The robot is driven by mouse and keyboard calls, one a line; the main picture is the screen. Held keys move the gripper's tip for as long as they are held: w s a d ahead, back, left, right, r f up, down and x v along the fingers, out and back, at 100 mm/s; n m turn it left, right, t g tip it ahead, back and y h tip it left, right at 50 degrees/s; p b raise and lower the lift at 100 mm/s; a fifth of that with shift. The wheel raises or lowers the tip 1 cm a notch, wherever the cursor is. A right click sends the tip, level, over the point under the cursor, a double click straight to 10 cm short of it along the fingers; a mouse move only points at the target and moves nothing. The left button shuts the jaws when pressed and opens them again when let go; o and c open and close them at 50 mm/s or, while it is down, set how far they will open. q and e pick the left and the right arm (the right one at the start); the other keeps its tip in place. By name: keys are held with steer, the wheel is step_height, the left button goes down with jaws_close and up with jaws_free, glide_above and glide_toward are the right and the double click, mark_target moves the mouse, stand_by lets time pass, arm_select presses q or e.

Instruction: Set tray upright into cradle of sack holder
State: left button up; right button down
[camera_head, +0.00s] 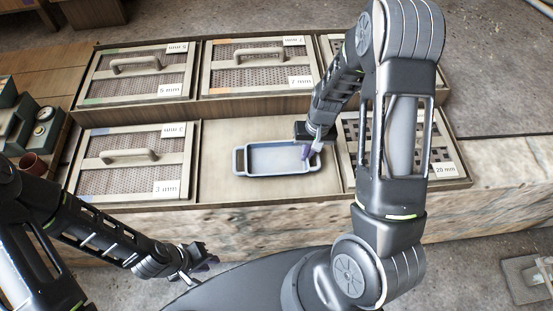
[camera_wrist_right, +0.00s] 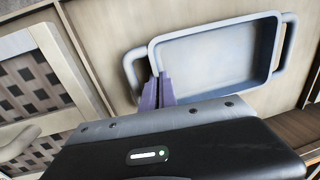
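The tray (camera_head: 276,157) is a shallow blue-grey pan with a loop handle at each short end. It lies flat in a bare compartment of the bench. It also shows in the right wrist view (camera_wrist_right: 215,60). My right gripper (camera_head: 311,150) is low over the tray's right end, its purple fingers close together. In the right wrist view, the fingers (camera_wrist_right: 157,90) overlap the near handle and end wall; whether they clamp it is unclear. My left gripper (camera_head: 197,268) is empty, its fingers apart, in front of the bench. I cannot make out a sack holder or cradle.
Framed mesh sieves with handles and size labels, such as the 3 mm sieve (camera_head: 132,158) and the 20 mm sieve (camera_head: 405,150), surround the tray compartment. Green equipment with a gauge (camera_head: 40,128) and a brown cup (camera_head: 34,164) stand at left.

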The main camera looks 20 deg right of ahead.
steer(key=shift+r, duration=0.1)
stand_by(0.3)
step_height(320, 180, up, 10)
stand_by(0.5)
stand_by(0.4)
steer(key=w+a+r+n, duration=0.3)
steer(key=w+a+r, duration=0.6)
steer(key=a, duration=0.1)
steer(key=shift+a+r+n+g, duration=0.15)
steer(key=shift+n+g, duration=0.15)
steer(key=shift+n, duration=0.1)
